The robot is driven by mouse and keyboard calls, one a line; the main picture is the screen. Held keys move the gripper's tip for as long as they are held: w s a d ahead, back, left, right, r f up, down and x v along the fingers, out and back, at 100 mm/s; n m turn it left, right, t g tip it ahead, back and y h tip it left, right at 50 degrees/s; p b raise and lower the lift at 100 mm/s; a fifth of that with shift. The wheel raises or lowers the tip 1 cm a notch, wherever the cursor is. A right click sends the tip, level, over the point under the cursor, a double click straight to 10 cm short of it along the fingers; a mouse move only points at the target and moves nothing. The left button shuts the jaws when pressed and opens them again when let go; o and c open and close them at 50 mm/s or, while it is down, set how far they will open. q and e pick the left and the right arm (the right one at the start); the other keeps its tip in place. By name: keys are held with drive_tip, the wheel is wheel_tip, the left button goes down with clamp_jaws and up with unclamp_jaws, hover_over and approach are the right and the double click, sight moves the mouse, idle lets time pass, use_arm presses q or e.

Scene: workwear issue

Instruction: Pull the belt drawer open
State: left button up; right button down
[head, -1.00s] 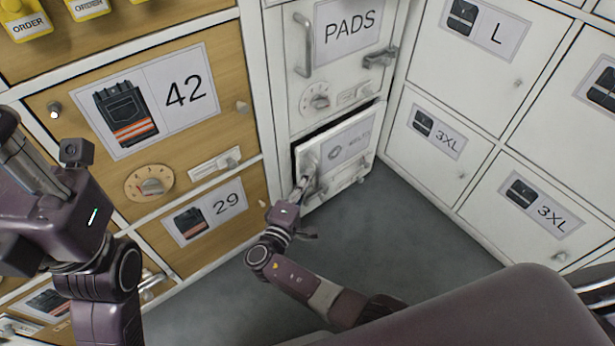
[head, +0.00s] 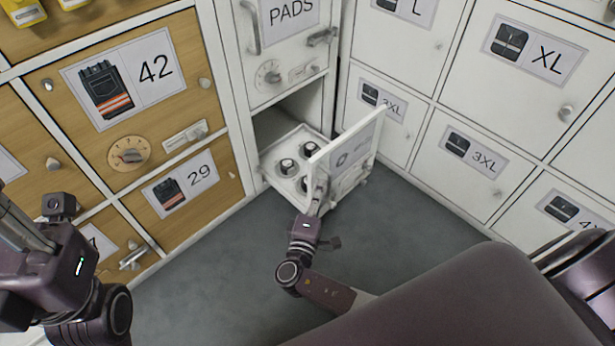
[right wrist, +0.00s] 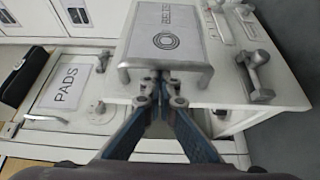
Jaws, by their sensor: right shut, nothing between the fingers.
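The belt drawer (head: 345,162) is the white one below the PADS door, with a coiled-belt picture on its front. It stands pulled well out, and several dark coiled belts show in its tray. In the right wrist view, the drawer front (right wrist: 137,89) lies ahead with its bracket handle. My right gripper (head: 320,190) is at the handle, its fingers shut with nothing between them; the fingertips also show at the handle in the right wrist view (right wrist: 160,82). My left gripper's purple housing (head: 55,270) is at the lower left; its fingers cannot be made out.
The PADS door (head: 290,45) above is closed. Wooden lockers marked 42 (head: 125,85) and 29 (head: 185,185) stand left. Grey floor (head: 220,270) in front is clear.

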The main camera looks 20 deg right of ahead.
drive_tip(key=s+d+p, duration=0.1)
drive_tip(key=s+d, duration=0.1)
drive_tip(key=s, duration=0.5)
drive_tip(key=shift+s+d+p, duration=0.2)
drive_tip(key=shift+d+p, duration=0.15)
drive_tip(key=shift+d, duration=0.05)
drive_tip(key=shift+a, duration=0.15)
